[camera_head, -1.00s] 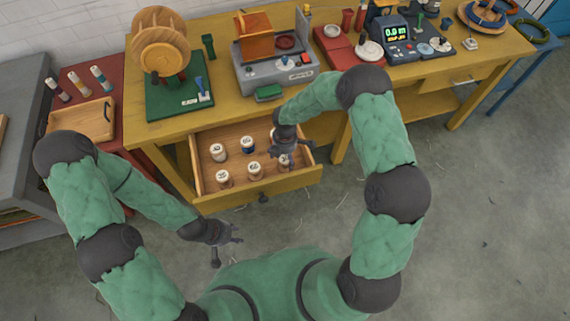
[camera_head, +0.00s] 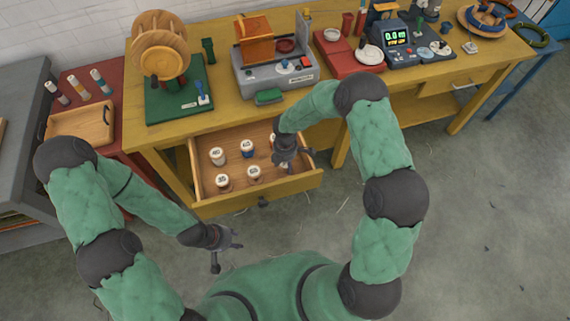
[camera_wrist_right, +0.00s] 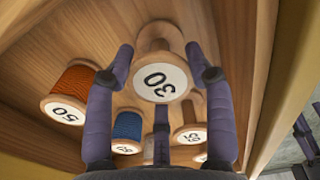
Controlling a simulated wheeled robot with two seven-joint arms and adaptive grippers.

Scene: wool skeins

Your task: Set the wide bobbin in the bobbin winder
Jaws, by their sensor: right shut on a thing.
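My right gripper (camera_head: 286,160) is inside the open drawer, at its right end. My left gripper (camera_head: 228,238) is open and empty, out in front of the drawer.
The drawer (camera_head: 285,186) holds several other bobbins, among them an orange one (camera_wrist_right: 78,82) and a blue one (camera_wrist_right: 127,124). A wooden wheel on a green base (camera_head: 180,98) stands at the bench's left. A red scale (camera_head: 345,55) and a grey display unit (camera_head: 405,45) stand to the right.

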